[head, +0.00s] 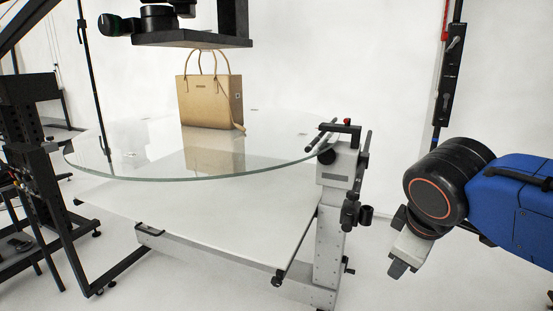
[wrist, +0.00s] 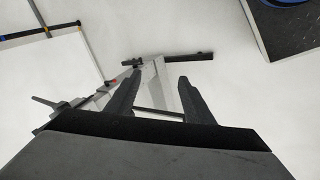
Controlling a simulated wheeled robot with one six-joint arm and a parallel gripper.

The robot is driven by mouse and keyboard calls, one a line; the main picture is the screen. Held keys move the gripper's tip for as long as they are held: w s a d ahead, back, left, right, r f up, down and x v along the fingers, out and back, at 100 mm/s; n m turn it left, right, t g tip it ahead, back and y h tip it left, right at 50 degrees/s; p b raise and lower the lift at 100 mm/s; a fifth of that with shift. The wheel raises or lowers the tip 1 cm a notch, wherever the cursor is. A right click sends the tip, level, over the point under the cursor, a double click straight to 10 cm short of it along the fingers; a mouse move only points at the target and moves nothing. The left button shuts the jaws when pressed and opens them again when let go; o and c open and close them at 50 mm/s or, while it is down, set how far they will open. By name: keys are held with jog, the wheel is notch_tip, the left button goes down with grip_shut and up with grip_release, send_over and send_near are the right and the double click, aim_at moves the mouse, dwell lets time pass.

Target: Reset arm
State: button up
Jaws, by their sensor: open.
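My gripper (wrist: 158,88) is in the lower middle of the wrist view, its two dark fingers apart with nothing between them. In the head view the end of my arm is at the right, pointing down, with the gripper (head: 397,269) partly seen at its tip. It is to the right of the turntable and apart from it. A tan handbag (head: 208,103) with two handles stands upright on the round glass turntable (head: 110,172).
A grey post with black clamps (head: 331,190) stands at the turntable's right edge, between it and my arm. A dark overhead fixture (head: 190,39) hangs above the bag. Black frames (head: 35,150) stand at the left. The floor below my gripper looks clear.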

jog(key=s+d+f+m+y, duration=0.1)
jog(key=s+d+f+m, duration=0.2)
jog(key=s+f+m, duration=0.3)
notch_tip(320, 180, down, 5)
jog(key=m, duration=0.3)
jog(key=shift+s+d+g+y, duration=0.3)
jog(key=shift+s+y, duration=0.05)
jog(key=shift+y, duration=0.05)
jog(key=shift+s, duration=0.1)
dwell(2.3)
